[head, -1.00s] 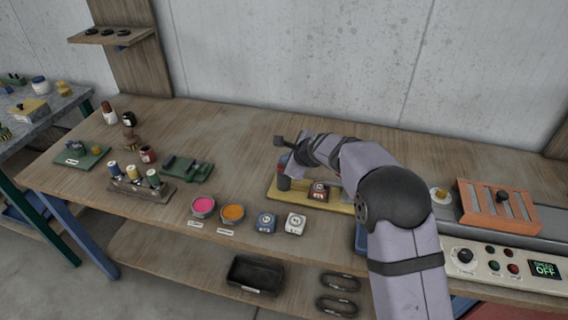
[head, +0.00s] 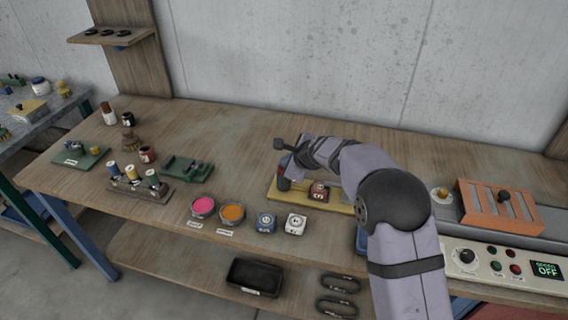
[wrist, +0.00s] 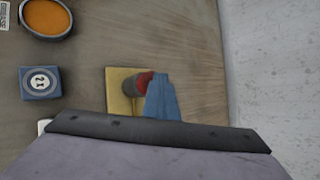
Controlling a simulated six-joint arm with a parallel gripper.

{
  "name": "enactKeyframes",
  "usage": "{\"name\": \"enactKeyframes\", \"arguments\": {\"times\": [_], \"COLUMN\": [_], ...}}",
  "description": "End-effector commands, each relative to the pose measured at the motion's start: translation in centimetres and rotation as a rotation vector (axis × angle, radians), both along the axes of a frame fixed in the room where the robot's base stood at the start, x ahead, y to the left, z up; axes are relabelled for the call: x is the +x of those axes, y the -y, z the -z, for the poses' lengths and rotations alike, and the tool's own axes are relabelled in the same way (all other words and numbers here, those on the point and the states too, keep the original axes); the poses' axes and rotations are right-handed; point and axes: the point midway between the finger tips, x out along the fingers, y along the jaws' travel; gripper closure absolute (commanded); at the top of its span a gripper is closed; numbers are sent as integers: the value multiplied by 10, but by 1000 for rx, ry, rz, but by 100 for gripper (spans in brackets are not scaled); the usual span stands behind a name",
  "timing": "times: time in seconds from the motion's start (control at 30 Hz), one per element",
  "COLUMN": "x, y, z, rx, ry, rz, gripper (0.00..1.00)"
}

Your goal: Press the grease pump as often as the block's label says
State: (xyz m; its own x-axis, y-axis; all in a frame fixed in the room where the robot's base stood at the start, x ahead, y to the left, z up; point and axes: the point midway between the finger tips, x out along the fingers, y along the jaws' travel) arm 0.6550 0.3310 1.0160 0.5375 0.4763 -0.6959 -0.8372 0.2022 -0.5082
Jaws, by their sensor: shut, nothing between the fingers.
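The grease pump (head: 284,184) is a dark cylinder with a red top at the left end of a yellow base (head: 338,208). In the wrist view the pump (wrist: 130,87) shows beside my blue gripper fingers (wrist: 160,82). My gripper is shut and empty, over the pump's red top; I cannot tell whether it touches. My arm hides the right part of the base in the head view.
A blue block (head: 266,223) and a white block (head: 296,224), both labelled, stand in front of the base. Pink (head: 203,206) and orange (head: 232,213) tins are further left. A control panel (head: 500,268) is at the right. The table behind the pump is clear.

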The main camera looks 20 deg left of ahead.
Motion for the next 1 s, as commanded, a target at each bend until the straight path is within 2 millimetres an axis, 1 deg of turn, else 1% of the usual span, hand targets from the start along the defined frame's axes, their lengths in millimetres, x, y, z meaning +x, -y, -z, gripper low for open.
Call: {"name": "enactKeyframes", "arguments": {"times": [0.17,0.37,0.9,1.0], "x": [-1,-1,0,0], "y": [0,0,0,0], "z": [2,-1,-28,-31], "rx": [-2,-2,-1,-1], "ry": [-4,-4,-3,-2], "rz": [-1,-1,-1,-1], "gripper": [100,100,100,100]}}
